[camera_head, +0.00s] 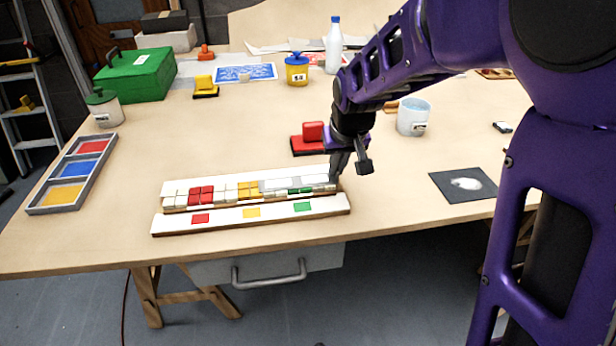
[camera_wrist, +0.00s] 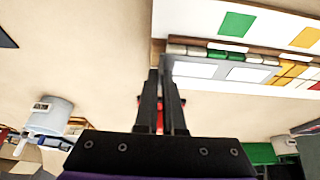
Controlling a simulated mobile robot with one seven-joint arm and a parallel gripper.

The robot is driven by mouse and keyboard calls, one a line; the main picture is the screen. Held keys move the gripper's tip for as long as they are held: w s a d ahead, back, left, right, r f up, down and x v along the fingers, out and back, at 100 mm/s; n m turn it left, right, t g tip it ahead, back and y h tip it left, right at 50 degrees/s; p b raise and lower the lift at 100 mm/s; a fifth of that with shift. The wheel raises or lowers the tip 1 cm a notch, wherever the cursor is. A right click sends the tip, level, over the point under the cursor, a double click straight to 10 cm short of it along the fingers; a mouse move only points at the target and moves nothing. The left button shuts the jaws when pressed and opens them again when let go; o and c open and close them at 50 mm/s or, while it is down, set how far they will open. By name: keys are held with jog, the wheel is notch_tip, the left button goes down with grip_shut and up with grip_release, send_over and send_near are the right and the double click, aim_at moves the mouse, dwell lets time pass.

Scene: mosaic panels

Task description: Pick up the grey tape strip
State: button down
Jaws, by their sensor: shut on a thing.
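A mosaic panel (camera_head: 175,208) lies near the table's front edge, with a row of white, red, yellow and green tiles. The thin grey tape strip (camera_head: 270,187) lies along the right part of that row; it also shows in the wrist view (camera_wrist: 222,70), with pale squares along it. My gripper (camera_head: 338,172) is low at the panel's right end. In the wrist view my gripper's fingers (camera_wrist: 162,68) are close together at the strip's end. They are shut on that end, though the contact itself is partly hidden by the fingers.
A white board (camera_head: 175,226) with red, yellow and green patches lies in front. A red block (camera_head: 313,132) sits just behind my gripper. A white mug (camera_head: 413,117) and a dark card (camera_head: 465,184) are to the right. A paint tray (camera_head: 75,172) is at left.

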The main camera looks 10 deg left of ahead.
jog(key=shift+r, duration=0.1)
notch_tip(320, 180, up, 20)
jog(key=p, duration=0.9)
jog(key=shift+f+p, duration=0.25)
jog(key=shift+p, duration=0.05)
dwell(2.0)
jog(key=shift+r, duration=0.15)
dwell(0.4)
